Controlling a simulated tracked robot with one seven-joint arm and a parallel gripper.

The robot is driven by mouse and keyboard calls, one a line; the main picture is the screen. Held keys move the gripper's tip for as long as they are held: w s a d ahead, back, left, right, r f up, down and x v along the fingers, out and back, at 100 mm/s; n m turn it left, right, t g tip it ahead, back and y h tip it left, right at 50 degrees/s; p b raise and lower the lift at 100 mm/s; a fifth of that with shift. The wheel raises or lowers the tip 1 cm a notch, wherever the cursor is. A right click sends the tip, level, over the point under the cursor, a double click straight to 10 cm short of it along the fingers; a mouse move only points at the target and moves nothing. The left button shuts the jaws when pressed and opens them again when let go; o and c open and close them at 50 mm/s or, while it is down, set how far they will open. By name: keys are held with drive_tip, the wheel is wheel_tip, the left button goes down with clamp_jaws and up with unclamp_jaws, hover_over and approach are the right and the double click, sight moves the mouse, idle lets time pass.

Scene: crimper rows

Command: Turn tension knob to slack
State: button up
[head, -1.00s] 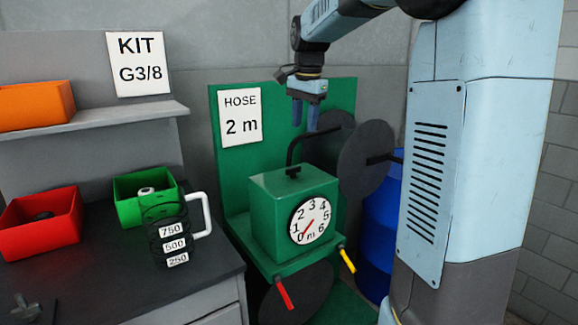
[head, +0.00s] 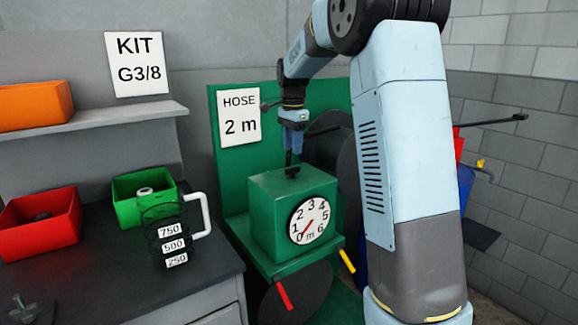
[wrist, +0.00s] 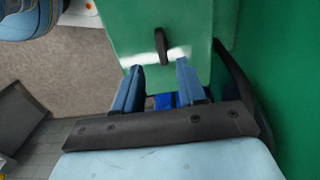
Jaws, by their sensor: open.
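The green meter box (head: 273,220) has a round white dial (head: 310,221) numbered 0 to 6 on its front, with a red needle pointing low and left near 0. A small black knob (head: 292,171) stands on top of the box; no label on it is readable. My gripper (head: 292,152) is above this knob, pointing down, open and empty. In the wrist view the knob shows as a dark upright bar (wrist: 160,46), lined up with the gap between my fingertips (wrist: 158,66) and just beyond them. I cannot tell the remaining height exactly.
A red lever (head: 283,294) and a yellow lever (head: 347,261) stick out below the box. A black curved bar and a dark reel (head: 322,150) stand behind. Left are a green bin (head: 130,209), a red bin (head: 62,236) and a jug (head: 173,237) with a white handle.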

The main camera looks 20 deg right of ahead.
sight(293, 168)
wheel_tip(293, 168, down, 7)
drive_tip(key=shift+f, duration=0.1)
idle(0.3)
drive_tip(key=shift+c, duration=0.4)
clamp_jaws()
